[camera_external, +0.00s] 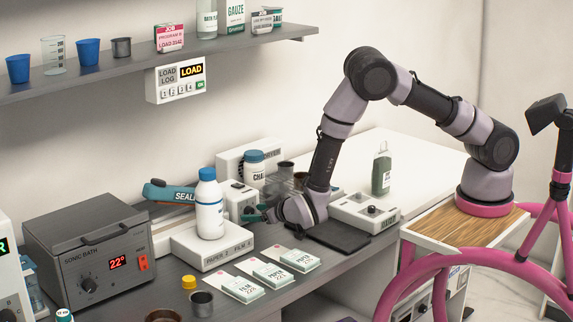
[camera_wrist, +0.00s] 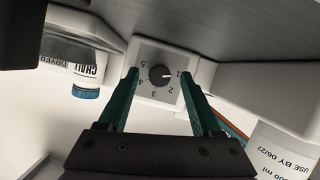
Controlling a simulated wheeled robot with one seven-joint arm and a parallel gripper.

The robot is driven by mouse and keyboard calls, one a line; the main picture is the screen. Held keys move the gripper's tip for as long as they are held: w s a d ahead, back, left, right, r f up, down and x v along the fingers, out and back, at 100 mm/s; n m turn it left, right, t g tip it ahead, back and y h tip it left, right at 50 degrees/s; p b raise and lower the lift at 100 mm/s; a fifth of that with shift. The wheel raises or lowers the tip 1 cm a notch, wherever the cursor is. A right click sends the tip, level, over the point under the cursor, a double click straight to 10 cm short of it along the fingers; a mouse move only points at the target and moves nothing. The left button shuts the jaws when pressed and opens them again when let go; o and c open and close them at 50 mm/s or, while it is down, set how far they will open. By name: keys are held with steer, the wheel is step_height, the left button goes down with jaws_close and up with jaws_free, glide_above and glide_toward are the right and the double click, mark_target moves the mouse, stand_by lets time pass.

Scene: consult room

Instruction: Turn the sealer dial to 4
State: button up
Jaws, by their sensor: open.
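The sealer shows in the external view as a teal arm (camera_external: 168,193) marked "SEAL", partly hidden behind the white bottle. Its dial (camera_wrist: 160,76) is a black round knob on a grey plate, numbered 1 to 5, in the wrist view. The knob's white mark points right, toward the 1. My gripper (camera_wrist: 160,90) is open, its teal fingers on either side of the dial plate, with no visible grip on the knob.
A white bottle (camera_external: 209,205) stands on a white box (camera_external: 212,246) close left of my gripper. A blue-capped bottle (camera_external: 254,170) stands behind it. Labelled packets (camera_external: 273,274) lie in front.

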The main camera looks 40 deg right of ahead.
steer(key=shift+c, duration=0.3)
jaws_close()
steer(key=shift+m, duration=0.3)
steer(key=shift+d+f+m+y, duration=0.1)
steer(key=shift+d+m+y, duration=0.15)
steer(key=shift+m+y, duration=0.85)
steer(key=m+y, duration=0.1)
steer(key=m, duration=0.1)
steer(key=shift+m, duration=0.4)
steer(key=m+y, duration=0.1)
steer(key=m+t+y, duration=0.1)
steer(key=shift+d+f+m, duration=0.15)
steer(key=shift+m, duration=0.15)
steer(key=shift+f+m+t+y, duration=0.1)
steer(key=shift+m+t+y, duration=0.45)
steer(key=shift+m, duration=0.95)
